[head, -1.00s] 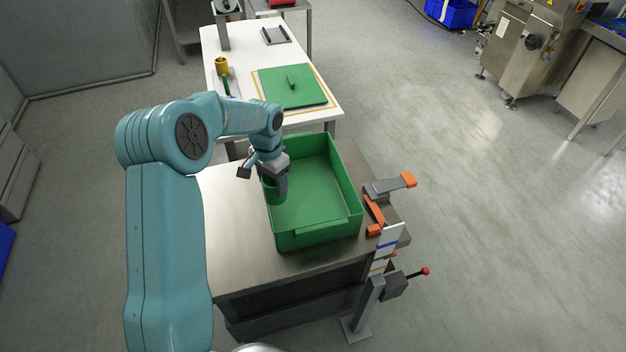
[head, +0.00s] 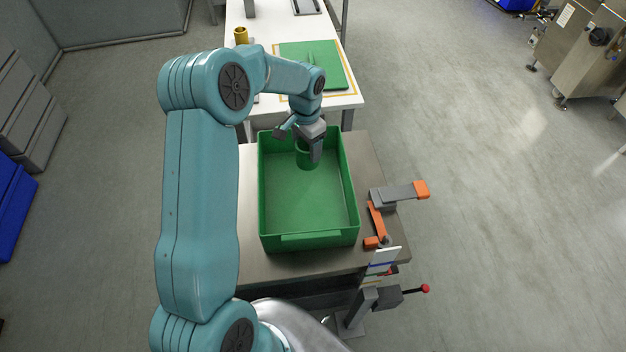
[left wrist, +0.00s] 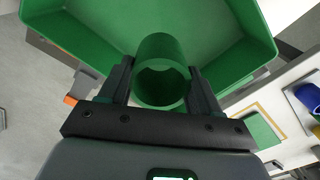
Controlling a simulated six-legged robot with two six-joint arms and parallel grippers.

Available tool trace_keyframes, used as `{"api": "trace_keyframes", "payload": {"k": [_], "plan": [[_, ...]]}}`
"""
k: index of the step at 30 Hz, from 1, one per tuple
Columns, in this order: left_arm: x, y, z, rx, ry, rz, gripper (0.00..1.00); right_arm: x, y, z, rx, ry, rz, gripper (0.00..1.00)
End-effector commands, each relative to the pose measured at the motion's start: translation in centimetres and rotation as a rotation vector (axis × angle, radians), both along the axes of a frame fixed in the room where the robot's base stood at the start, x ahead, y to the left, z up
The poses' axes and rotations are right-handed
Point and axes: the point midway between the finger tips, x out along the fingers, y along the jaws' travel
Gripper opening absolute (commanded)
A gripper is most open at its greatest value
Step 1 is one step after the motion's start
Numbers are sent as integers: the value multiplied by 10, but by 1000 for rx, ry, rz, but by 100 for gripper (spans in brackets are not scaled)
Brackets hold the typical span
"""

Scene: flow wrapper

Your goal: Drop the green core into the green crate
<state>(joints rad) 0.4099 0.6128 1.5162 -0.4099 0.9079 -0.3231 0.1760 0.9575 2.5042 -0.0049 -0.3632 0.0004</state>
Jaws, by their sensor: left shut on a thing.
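The green core (left wrist: 162,62) is a hollow green cylinder between the two fingers of my left gripper (left wrist: 160,85) in the left wrist view. The left gripper is shut on it. In the head view my left gripper (head: 311,157) points down inside the far part of the green crate (head: 308,204), and the core (head: 302,158) shows beside the fingers, partly hidden by them. The crate is an open box with an empty floor, and it also shows in the left wrist view (left wrist: 235,40). I cannot tell whether the core touches the crate floor. My right gripper is not in view.
The crate stands on a steel table (head: 247,225). Orange-tipped clamp parts (head: 400,193) and a red-knobbed lever (head: 405,291) are at its right. A white table (head: 347,100) with a green mat (head: 330,68) and a yellow cylinder (head: 241,36) stands behind.

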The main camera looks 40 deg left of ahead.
Motion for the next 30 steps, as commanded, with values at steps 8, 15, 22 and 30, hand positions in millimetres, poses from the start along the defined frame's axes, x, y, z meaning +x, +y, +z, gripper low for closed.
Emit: {"api": "trace_keyframes", "payload": {"k": [8, 15, 22, 30], "plan": [[-6, -1, -20, -2, 3, 0, 33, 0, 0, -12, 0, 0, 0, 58], [-7, 0, -51, -1, 4, -1, 33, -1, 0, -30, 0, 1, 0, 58], [-5, 0, -61, 0, 2, -1, 33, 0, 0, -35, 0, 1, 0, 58], [-3, 0, -61, -1, 2, -1, 92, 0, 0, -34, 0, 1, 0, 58]]}}
